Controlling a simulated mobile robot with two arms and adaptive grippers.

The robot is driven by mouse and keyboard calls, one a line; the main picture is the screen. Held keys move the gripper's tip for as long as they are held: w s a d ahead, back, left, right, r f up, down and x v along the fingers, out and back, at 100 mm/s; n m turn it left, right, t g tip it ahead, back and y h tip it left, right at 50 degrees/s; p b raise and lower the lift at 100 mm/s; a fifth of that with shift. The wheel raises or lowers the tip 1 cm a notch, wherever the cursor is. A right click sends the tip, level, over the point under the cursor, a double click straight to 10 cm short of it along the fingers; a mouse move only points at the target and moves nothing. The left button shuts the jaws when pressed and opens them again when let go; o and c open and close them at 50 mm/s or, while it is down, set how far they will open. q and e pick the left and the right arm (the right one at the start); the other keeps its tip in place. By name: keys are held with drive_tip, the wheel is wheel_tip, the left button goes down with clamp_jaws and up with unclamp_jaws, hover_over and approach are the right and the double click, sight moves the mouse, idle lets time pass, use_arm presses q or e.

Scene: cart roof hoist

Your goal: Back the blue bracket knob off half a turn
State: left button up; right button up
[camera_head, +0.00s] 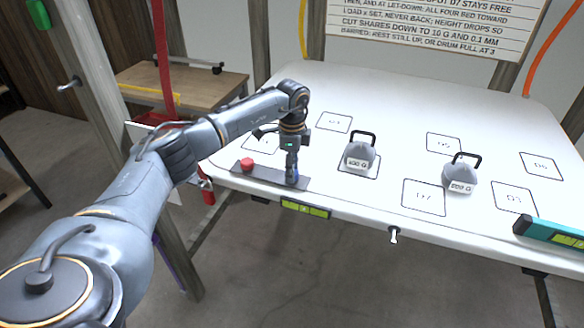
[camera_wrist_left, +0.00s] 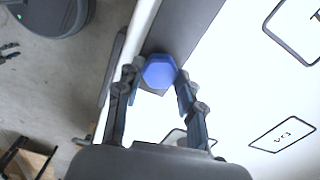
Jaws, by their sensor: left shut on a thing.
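The blue bracket knob (camera_wrist_left: 159,71) is a faceted blue cap, seen in the left wrist view between my fingertips. It sits on a dark bracket strip (camera_head: 262,173) along the near left edge of the white table. My left gripper (camera_head: 292,178) points down at the right end of that strip, and its fingers (camera_wrist_left: 158,80) are closed around the knob's sides. In the head view the gripper mostly hides the blue knob. A red knob (camera_head: 247,164) stands on the left part of the same strip. My right gripper is not in either view.
The white table (camera_head: 300,120) carries marked squares and two grey weights with black handles, one at the middle (camera_head: 359,154) and one to the right (camera_head: 460,178). A teal level (camera_head: 549,232) lies at the right front edge. A green display (camera_head: 305,208) hangs under the front edge.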

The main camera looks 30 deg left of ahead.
use_arm(q)
drive_tip(key=o, duration=1.2)
drive_tip(key=shift+d+f, duration=0.1)
drive_tip(key=shift+f, duration=0.15)
drive_tip(key=shift+r, duration=0.1)
wheel_tip(320, 180, up, 12)
drive_tip(key=shift+f, duration=0.1)
